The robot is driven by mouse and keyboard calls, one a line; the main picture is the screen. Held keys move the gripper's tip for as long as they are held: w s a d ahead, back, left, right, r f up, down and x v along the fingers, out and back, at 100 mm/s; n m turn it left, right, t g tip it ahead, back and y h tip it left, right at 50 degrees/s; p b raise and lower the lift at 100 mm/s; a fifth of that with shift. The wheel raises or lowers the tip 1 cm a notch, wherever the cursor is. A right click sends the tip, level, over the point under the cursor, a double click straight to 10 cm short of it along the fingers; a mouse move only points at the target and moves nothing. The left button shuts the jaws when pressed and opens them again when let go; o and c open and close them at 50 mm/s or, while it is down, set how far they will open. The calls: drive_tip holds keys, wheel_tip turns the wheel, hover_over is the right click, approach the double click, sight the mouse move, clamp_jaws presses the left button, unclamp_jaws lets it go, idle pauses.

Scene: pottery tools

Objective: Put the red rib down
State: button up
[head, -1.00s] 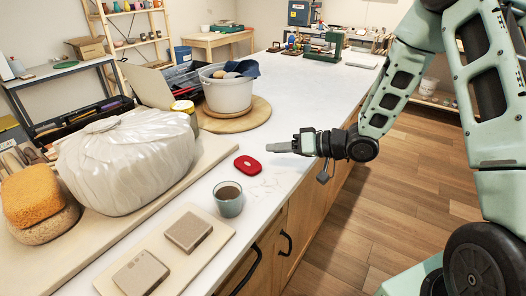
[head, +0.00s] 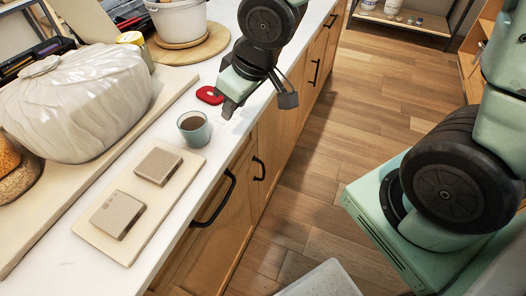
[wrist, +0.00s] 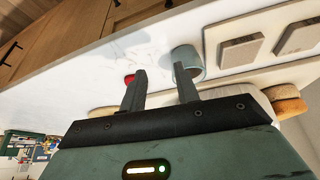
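The red rib (head: 210,95) lies flat on the white counter, just beyond the cup, in the head view. Part of it is hidden behind my gripper. My gripper (head: 228,110) is over the counter near its front edge, to the right of the rib and cup. In the wrist view, the two fingers of my gripper (wrist: 159,80) stand apart with nothing between them. A small piece of the red rib (wrist: 129,78) shows past the left finger's tip.
The cup (head: 194,130) of dark liquid stands close to my gripper. A board (head: 112,240) with two square blocks lies nearer. A large plastic-wrapped lump (head: 75,105) is at left, and a white pot (head: 180,18) stands behind. A little bare counter borders the front edge.

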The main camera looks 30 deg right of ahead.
drive_tip(key=s+a+r+n+g, duration=0.1)
drive_tip(key=s+g, duration=0.1)
drive_tip(key=s, duration=0.6)
drive_tip(key=s+a+r+n+g+h, duration=0.1)
drive_tip(key=s+a+g, duration=0.1)
drive_tip(key=s, duration=0.6)
drive_tip(key=shift+r, duration=0.2)
